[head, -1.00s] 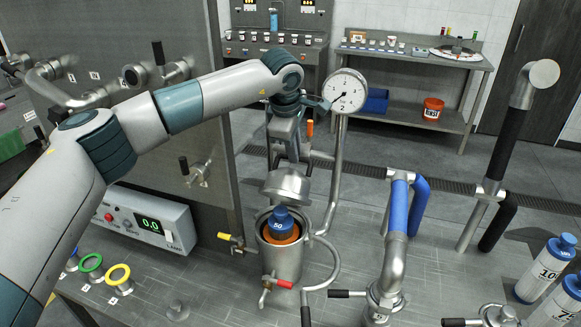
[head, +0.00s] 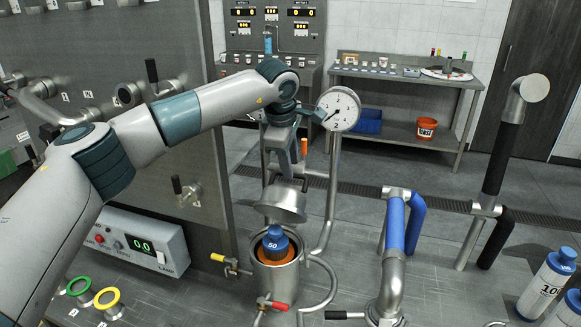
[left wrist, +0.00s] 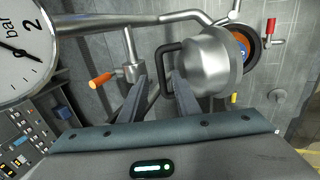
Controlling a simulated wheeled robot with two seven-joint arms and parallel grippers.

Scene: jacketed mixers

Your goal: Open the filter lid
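The filter lid (head: 281,204) is a steel dome, standing tilted open above the filter housing (head: 275,277). In the housing sits a blue cartridge (head: 274,243) marked 50, over an orange part. My left gripper (head: 292,176) is above the lid, at its black handle. In the left wrist view the lid (left wrist: 208,62) is right of centre, with its dark D-shaped handle (left wrist: 166,47) to its left. The left gripper (left wrist: 158,78) has its fingers apart there, with the handle's bar between or just beyond the tips; I cannot tell contact. My right gripper is out of view.
A pressure gauge (head: 338,109) on a pipe stands close right of my left gripper. Yellow (head: 218,258) and red (head: 280,306) valve handles flank the housing. A blue-sleeved pipe (head: 395,222) stands to the right. An orange-handled valve (left wrist: 101,79) is left of the fingers.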

